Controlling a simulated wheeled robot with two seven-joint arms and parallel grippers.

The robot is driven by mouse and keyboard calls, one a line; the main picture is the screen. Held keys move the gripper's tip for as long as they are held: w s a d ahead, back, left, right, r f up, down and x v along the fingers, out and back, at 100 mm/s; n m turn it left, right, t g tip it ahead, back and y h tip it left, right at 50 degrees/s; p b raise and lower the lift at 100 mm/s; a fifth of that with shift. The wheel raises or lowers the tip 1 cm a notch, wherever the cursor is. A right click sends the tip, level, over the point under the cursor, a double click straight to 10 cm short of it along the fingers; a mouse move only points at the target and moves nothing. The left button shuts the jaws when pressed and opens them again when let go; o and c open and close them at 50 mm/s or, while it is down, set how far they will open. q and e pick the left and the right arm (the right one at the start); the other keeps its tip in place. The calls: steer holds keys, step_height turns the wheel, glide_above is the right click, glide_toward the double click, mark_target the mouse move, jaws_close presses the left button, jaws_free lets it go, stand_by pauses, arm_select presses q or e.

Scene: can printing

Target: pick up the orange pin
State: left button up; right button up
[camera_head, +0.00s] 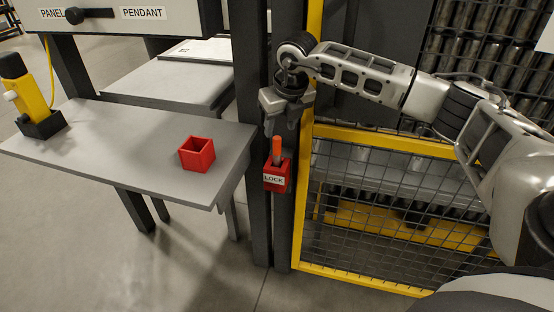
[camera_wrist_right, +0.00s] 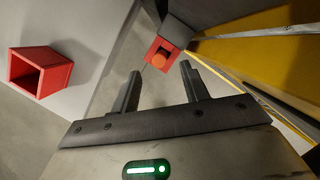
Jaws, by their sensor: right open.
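The orange pin (camera_head: 277,149) stands upright in a red lock box (camera_head: 276,178) labelled LOCK, on the dark post beside the yellow-framed mesh gate. In the right wrist view the round top of the pin (camera_wrist_right: 173,60) shows beyond the fingertips, slightly right of the middle, with the red lock box (camera_wrist_right: 159,49) around it. My right gripper (camera_head: 282,131) is just above the pin, pointing down. Its two fingers (camera_wrist_right: 161,68) are apart with nothing between them, and the pin lies ahead of the gap. My left gripper is not in view.
An open, empty-looking red box (camera_head: 197,154) sits on the grey table (camera_head: 120,150) left of the post. A yellow and black device (camera_head: 30,95) stands at the table's far left. The yellow gate frame (camera_head: 302,200) is close on the right.

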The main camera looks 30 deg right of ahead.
mark_target(277, 137)
steer(key=x, duration=0.8)
steer(key=shift+r, duration=0.1)
jaws_close()
